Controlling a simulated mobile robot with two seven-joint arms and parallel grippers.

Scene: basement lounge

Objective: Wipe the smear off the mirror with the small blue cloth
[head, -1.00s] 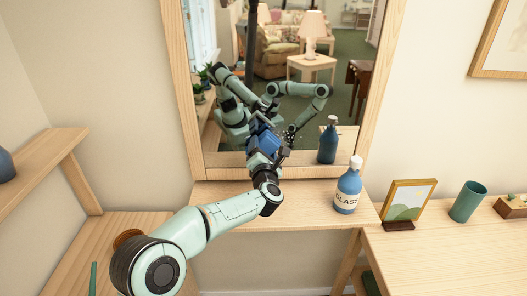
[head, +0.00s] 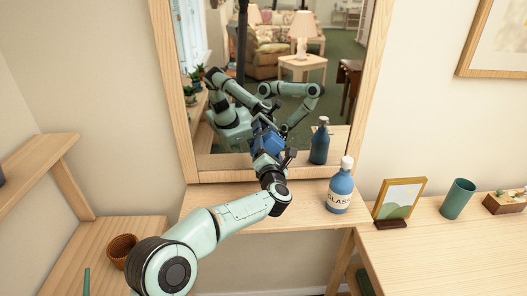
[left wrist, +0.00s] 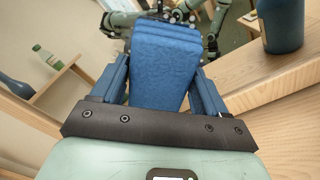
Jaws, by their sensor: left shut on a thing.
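The mirror (head: 345,110) stands in a pale wooden frame against the wall. My left gripper (head: 268,143) is in front of its lower middle, and its reflection shows close behind it. In the left wrist view the gripper (left wrist: 163,80) is shut on the small blue cloth (left wrist: 165,62), a folded block between its blue fingers. I cannot tell whether the cloth touches the glass. I cannot make out a smear; the arm and the reflections may hide it. My right gripper itself is not in view; an arm shows only as a reflection.
Further right are a picture frame (head: 400,202), a green cup (head: 458,198) and a wooden box (head: 506,202). A brown bowl (head: 122,250) sits on the lower left surface.

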